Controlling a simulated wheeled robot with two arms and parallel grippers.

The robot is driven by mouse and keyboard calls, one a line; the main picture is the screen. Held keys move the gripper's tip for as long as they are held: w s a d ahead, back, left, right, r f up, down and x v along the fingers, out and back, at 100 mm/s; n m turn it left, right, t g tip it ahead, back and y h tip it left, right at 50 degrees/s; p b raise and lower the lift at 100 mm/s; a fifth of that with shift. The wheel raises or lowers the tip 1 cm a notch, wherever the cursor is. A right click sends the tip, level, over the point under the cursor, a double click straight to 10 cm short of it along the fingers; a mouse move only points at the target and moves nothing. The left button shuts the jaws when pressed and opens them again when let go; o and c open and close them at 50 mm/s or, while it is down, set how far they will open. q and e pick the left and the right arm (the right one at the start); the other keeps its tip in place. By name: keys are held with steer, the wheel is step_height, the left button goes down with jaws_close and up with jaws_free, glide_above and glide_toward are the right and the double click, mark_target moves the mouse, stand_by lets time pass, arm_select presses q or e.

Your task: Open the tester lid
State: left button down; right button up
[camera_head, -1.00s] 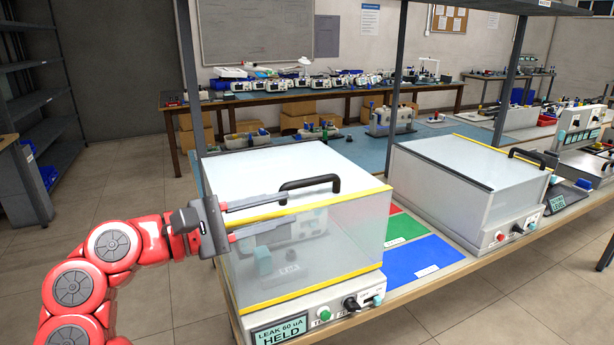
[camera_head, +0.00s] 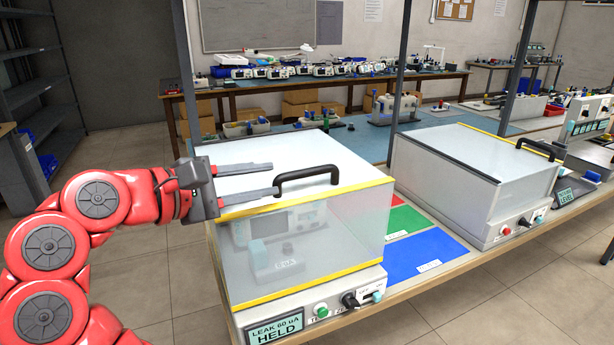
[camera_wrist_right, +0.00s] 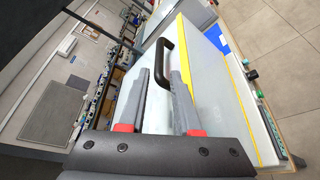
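The near tester has a closed, translucent lid (camera_head: 240,182) with yellow edges and a black bar handle (camera_head: 308,173) on its top front. A grey device (camera_head: 278,255) shows dimly inside. The tester's base (camera_head: 330,307) has a green button, and its display (camera_head: 275,330) reads "LEAK 60 uA HELD". My right gripper (camera_head: 274,178) is open just above the lid, its fingertips at the left end of the handle. In the right wrist view, part of the handle (camera_wrist_right: 165,50) appears between and beyond the spread fingers (camera_wrist_right: 160,73); contact cannot be told. My left gripper is not in view.
A second closed tester (camera_head: 470,185) stands to the right on the same bench. Red, green and blue mats (camera_head: 425,255) lie between the two. Grey shelf posts (camera_head: 400,75) rise behind the testers. A back table (camera_head: 330,85) holds several devices.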

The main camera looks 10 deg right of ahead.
mark_target(299, 175)
steer(key=x, duration=1)
steer(key=shift+d, duration=0.1)
jaws_close()
stand_by(1.0)
